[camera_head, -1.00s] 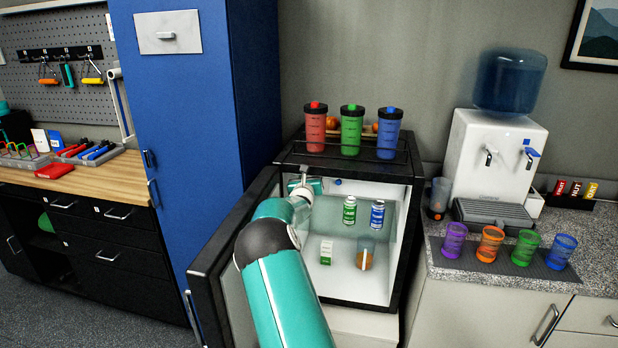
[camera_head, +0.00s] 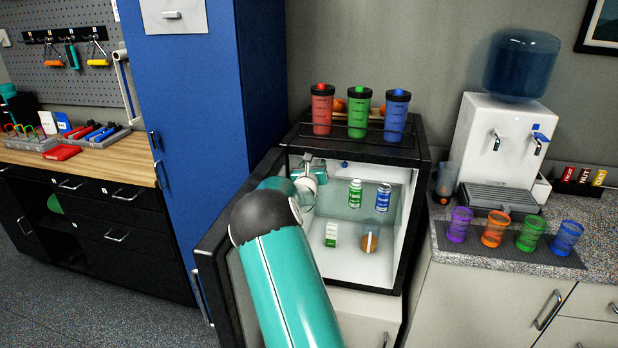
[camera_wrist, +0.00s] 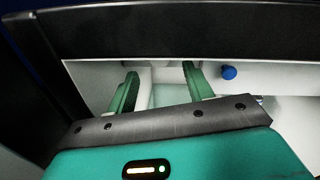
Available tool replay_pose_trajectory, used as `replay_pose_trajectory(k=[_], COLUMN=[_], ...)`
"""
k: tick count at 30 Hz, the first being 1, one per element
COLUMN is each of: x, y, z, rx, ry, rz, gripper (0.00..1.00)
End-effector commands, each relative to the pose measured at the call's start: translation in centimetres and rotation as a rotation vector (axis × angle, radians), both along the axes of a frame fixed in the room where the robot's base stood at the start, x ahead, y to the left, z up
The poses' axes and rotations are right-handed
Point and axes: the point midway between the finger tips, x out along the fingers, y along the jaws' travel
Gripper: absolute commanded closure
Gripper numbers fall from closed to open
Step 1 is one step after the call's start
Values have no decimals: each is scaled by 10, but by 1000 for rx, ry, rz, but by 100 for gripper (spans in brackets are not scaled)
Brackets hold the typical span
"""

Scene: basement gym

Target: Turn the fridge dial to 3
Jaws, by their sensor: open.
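The small fridge (camera_head: 409,150) stands open, its dark door (camera_head: 216,262) swung out to the left. A small round blue knob (camera_head: 344,165), which looks like the dial, sits high inside near the back. It also shows in the wrist view (camera_wrist: 228,72), to the right of my fingers; no numbers or setting can be read. My gripper (camera_wrist: 160,84) is open with nothing between its two green fingers. In the head view my gripper (camera_head: 312,168) is at the upper left of the fridge opening, left of the knob and apart from it. Its fingertips are hard to make out there.
Three shaker bottles (camera_head: 358,112) stand on top. The blue cabinet (camera_head: 190,110) is close on the left. The fridge's upper middle is clear.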

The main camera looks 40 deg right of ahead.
Motion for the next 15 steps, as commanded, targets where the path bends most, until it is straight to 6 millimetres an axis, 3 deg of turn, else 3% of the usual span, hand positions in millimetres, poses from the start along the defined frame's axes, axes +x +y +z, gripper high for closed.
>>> replay_pose_trajectory(k=[9,15], x=[-41,-58], y=[47,66], z=[0,0], rx=[2,1], ry=[0,0], rz=[2,2], gripper=[49,49])
